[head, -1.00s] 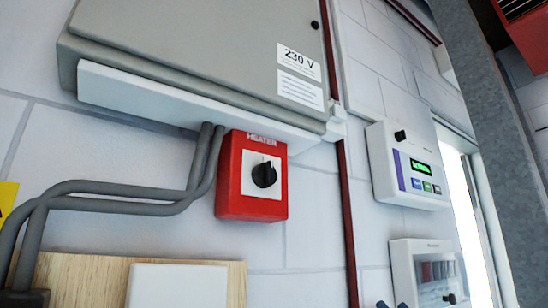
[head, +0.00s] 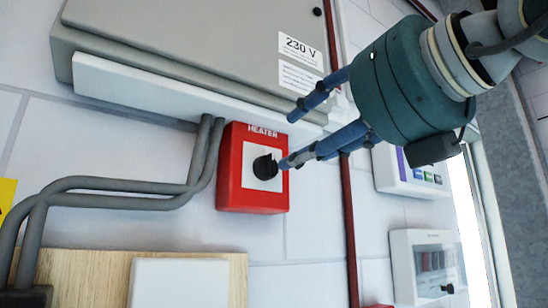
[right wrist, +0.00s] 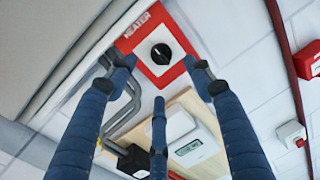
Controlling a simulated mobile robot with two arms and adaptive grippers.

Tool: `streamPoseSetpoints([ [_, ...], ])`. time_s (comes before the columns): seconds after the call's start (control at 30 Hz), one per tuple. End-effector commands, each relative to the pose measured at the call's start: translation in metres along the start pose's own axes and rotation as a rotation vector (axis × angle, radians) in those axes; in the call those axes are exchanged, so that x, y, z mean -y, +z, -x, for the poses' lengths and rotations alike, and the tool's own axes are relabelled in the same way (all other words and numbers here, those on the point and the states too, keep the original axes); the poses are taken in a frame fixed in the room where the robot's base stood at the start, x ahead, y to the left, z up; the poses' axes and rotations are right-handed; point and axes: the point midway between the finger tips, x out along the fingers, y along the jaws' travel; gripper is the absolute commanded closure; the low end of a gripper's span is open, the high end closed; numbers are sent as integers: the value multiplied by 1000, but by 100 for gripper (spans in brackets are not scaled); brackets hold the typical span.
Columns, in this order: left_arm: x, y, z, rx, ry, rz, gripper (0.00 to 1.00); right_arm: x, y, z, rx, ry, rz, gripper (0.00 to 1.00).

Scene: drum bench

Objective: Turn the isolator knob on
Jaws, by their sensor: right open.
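The isolator is a red box marked HEATER (head: 230,175) with a black round knob (head: 264,168) on a white plate. In the right wrist view the knob (right wrist: 160,54) is ahead, between and beyond the fingertips. A small white mark shows on it, but its setting cannot be read. My right gripper (head: 289,140) comes in from the upper right, its blue fingers spread and empty. In the head view one fingertip overlaps the knob's right edge; I cannot tell whether it touches. The right wrist view shows three fingers apart (right wrist: 165,85). My left gripper is not in view.
A grey 230 V cabinet (head: 190,50) with a white ledge (head: 150,95) overhangs the red box. Grey conduits (head: 110,190) run along its left. A wooden board (head: 90,262) is below. A white panel (head: 420,250) is at right.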

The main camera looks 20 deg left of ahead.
Motion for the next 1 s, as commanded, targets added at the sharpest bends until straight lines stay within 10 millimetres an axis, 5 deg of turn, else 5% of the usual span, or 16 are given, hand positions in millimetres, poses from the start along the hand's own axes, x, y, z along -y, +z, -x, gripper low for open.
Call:
streamPoseSetpoints([
  [0.5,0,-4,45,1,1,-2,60,-2,1,-88,-4,5,-1,48],
  [0.93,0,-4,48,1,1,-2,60,-1,-2,-100,-2,6,-1,48],
  [1.0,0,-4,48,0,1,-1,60,-1,-2,-100,-2,6,-1,60],
])
